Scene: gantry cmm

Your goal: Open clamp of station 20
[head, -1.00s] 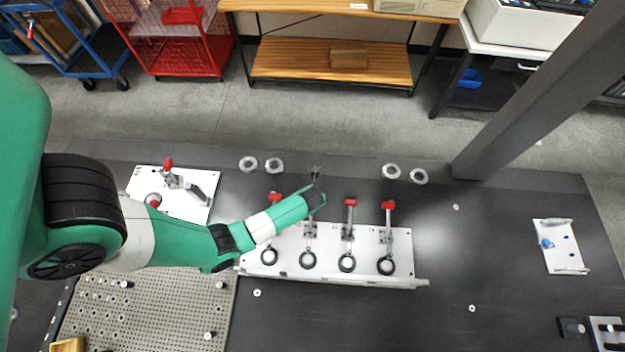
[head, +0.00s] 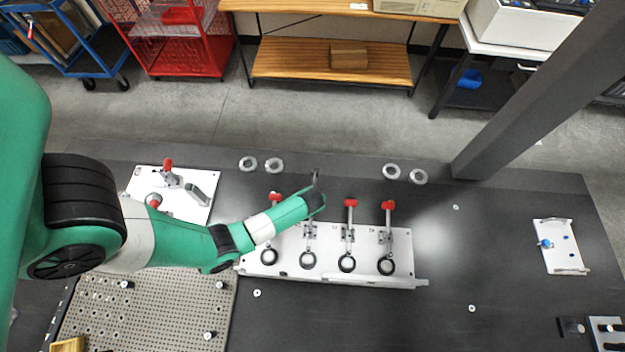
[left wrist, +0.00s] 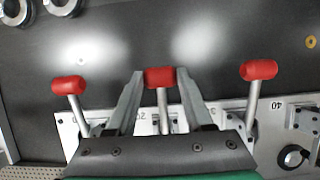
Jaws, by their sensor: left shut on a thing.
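A white fixture plate (head: 400,240) carries a row of toggle clamps with red handle grips. My left gripper (head: 316,178) is over the second clamp from the left, with its fingers on that clamp's handle. In the left wrist view, the red grip (left wrist: 160,77) sits between the fingertips of my left gripper (left wrist: 161,74), which is shut on it. A label reading about "20" (left wrist: 140,116) shows beside it, partly hidden. My forearm covers part of the first clamp. My right gripper is not in view.
Neighbouring red handles stand close on the left (left wrist: 68,86) and right (left wrist: 258,70). Metal rings (head: 274,165) lie behind the plate. Another clamp plate (head: 180,195) and a perforated board (head: 150,305) are at left. The table right of the fixture is mostly clear.

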